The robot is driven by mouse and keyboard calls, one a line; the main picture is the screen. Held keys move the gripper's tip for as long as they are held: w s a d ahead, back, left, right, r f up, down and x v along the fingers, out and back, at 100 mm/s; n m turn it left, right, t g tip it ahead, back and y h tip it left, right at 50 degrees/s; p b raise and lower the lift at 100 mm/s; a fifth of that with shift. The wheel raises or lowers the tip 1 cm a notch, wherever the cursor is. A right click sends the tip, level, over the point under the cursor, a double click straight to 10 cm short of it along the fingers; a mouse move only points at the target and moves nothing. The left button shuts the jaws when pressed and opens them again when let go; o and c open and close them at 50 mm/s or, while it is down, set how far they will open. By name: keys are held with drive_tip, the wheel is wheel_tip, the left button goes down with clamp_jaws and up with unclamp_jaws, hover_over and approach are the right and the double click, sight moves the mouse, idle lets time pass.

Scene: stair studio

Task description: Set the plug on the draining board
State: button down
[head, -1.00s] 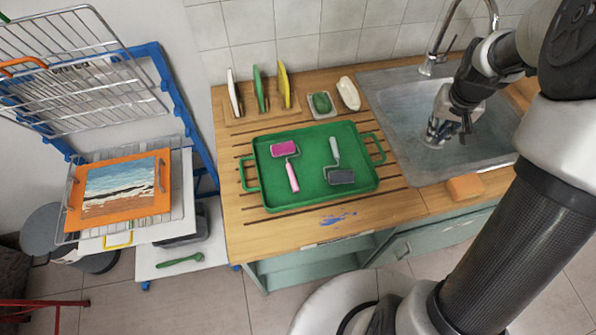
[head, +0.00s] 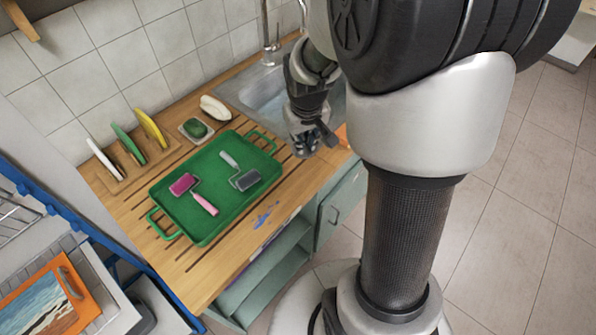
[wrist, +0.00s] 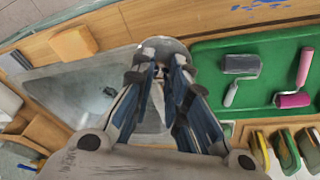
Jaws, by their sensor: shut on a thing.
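The plug (wrist: 172,44) shows as a pale grey round piece at my fingertips in the wrist view, partly hidden by the fingers. My gripper (wrist: 162,68) is shut on it. In the head view my gripper (head: 307,146) hangs by the front left of the sink, just right of the green tray; the plug cannot be made out there. The wooden draining board (head: 200,270), with dark grooves, lies left of the sink.
The green tray (head: 164,214) holds a pink roller (head: 187,185) and a grey roller (head: 245,180), covering much of the board. Behind it are a soap dish (head: 195,130), a white oval thing (head: 214,107) and upright plates (head: 123,143). The sink (head: 255,92) is beside my gripper.

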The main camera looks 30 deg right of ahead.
sight(304, 157)
wheel_tip(304, 157, down, 13)
drive_tip(key=b, duration=0.4)
drive_tip(key=shift+r, duration=0.1)
drive_tip(key=shift+f+b, duration=0.2)
drive_tip(key=shift+b, duration=0.1)
drive_tip(key=c, duration=1.6)
unclamp_jaws()
drive_tip(key=shift+o, duration=0.2)
drive_tip(key=p+v, duration=0.4)
drive_tip(key=v, duration=0.8)
drive_tip(key=shift+s+a+r+p, duration=0.1)
drive_tip(key=shift+a+r+p, duration=0.05)
drive_tip(key=shift+r+p, duration=0.2)
drive_tip(key=s+a+r+n+t, duration=0.1)
drive_tip(key=s+a+r, duration=0.5)
drive_tip(key=s+r, duration=0.1)
drive_tip(key=s+a+r+t+y, duration=0.1)
drive_tip(key=s+a+r, duration=0.5)
drive_tip(key=s, duration=0.3)
drive_tip(key=shift+s+r+n, duration=0.4)
drive_tip(key=shift+r, duration=0.4)
